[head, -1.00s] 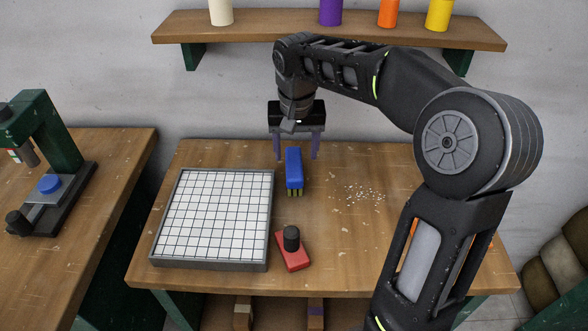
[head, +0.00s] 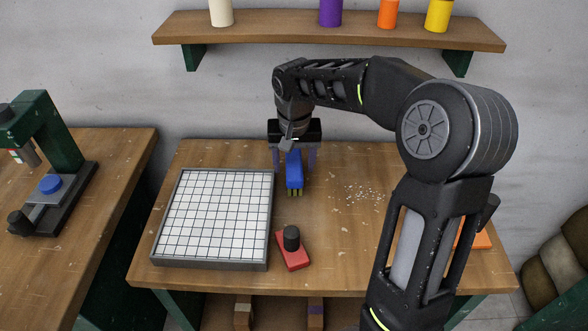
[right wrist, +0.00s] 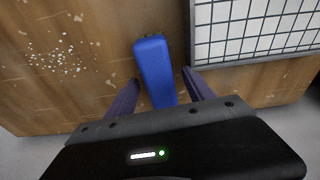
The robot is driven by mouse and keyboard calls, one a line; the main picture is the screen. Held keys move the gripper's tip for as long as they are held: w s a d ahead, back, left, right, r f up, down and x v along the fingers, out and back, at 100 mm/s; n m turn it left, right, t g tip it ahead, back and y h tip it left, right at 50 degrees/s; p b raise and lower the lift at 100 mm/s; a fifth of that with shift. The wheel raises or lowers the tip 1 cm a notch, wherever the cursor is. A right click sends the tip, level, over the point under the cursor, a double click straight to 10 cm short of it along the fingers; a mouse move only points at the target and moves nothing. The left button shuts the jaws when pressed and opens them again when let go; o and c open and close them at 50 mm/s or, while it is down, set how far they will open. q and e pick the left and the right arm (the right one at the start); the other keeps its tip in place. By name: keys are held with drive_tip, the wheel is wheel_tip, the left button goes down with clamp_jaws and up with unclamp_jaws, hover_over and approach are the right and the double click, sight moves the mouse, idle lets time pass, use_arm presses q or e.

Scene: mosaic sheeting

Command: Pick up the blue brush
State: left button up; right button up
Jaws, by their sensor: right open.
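The blue brush (head: 294,172) lies on the wooden table just right of the tiled tray, its bristles toward the front. It also shows in the right wrist view (right wrist: 155,68), with its back end between my fingers. My right gripper (head: 295,165) is open, pointing down over the back part of the brush. In the right wrist view its two purple fingers (right wrist: 160,90) stand on either side of the brush, with gaps on both sides. My left gripper is not in view.
The grey tray of white tiles (head: 160,255) is close on the left. A red block with a black knob (head: 293,253) lies in front. White crumbs (head: 366,193) are scattered to the right. An orange item (head: 474,236) is partly hidden by my arm.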

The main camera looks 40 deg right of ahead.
idle(0.3)
clamp_jaws()
idle(0.6)
